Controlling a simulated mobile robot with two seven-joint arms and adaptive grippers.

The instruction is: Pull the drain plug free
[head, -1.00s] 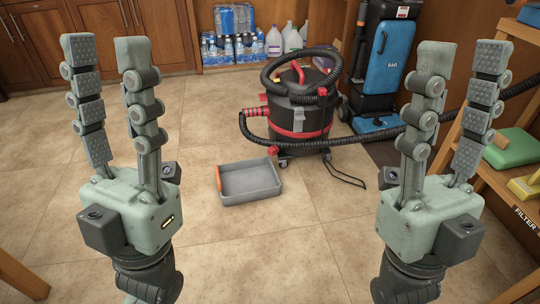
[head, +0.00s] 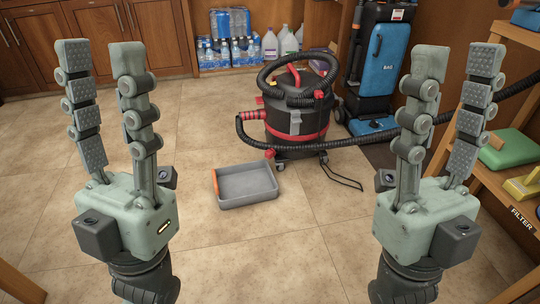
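A black and red canister vacuum (head: 297,125) stands on the tiled floor in the middle of the head view, its black hose (head: 262,95) looped over the top and round the left side. My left gripper (head: 98,56) is raised at the left, open and empty. My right gripper (head: 459,62) is raised at the right, open and empty. Both are apart from the vacuum and tray.
A blue upright vacuum (head: 380,75) stands behind at the right. A wooden shelf (head: 492,181) with a green item (head: 511,149) is at the right edge. Packs of bottled water (head: 227,42) and jugs stand at the back. The floor around the tray is clear.

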